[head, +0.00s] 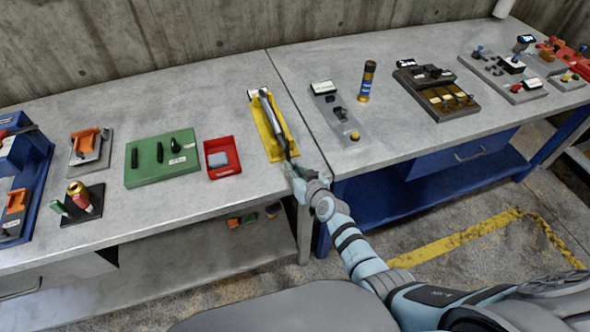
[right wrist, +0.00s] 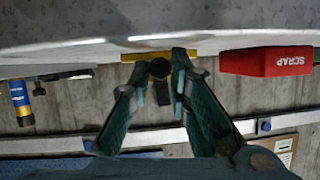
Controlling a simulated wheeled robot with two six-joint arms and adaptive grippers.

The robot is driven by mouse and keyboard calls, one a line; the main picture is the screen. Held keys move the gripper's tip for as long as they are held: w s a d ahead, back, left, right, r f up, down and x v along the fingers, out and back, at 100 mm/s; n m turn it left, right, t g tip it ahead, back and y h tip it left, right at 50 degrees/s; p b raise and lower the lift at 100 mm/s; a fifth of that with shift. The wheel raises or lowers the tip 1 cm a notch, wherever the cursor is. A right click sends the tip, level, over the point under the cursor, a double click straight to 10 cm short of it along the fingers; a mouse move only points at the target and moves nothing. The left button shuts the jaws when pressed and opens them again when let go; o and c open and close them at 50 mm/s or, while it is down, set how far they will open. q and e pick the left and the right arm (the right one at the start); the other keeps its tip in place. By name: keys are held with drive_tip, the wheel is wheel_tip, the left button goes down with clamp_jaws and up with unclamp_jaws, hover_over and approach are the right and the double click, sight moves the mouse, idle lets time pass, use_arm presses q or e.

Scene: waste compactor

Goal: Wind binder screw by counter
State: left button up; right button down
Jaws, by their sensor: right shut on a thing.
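A long yellow fixture (head: 278,138), which looks like the binder, lies on the grey bench with a grey rod-shaped body (head: 270,112) along it. A small pale label or display is at its far end. A black crank-like handle (head: 288,151) reaches from its near end towards the bench's front edge. My right gripper (head: 291,168) is at this near end. In the right wrist view, the fingers of my right gripper (right wrist: 166,72) are shut on the round black handle end (right wrist: 160,68), with the yellow fixture (right wrist: 140,57) behind. My left gripper is not in view.
A red tray (head: 222,158), marked SCRAP in the right wrist view (right wrist: 265,62), stands left of the fixture. A grey panel (head: 338,112) and a blue-gold cylinder (head: 367,82) stand right. A green block (head: 162,158) lies further left. Bare bench separates them.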

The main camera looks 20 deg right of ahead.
drive_tip(key=shift+a+f+m+y+b, duration=0.1)
drive_tip(key=shift+f+m+y+b, duration=0.35)
drive_tip(key=shift+b, duration=0.8)
drive_tip(key=shift+a+r+m, duration=0.1)
drive_tip(key=shift+r+m, duration=0.15)
drive_tip(key=shift+r, duration=0.15)
drive_tip(key=c, duration=1.5)
unclamp_jaws()
drive_tip(key=shift+a, duration=0.15)
drive_tip(key=shift+s+r, duration=0.1)
drive_tip(key=shift+s, duration=0.2)
drive_tip(key=v, duration=1.1)
drive_tip(key=shift+s+r, duration=0.1)
drive_tip(key=shift+s, duration=0.1)
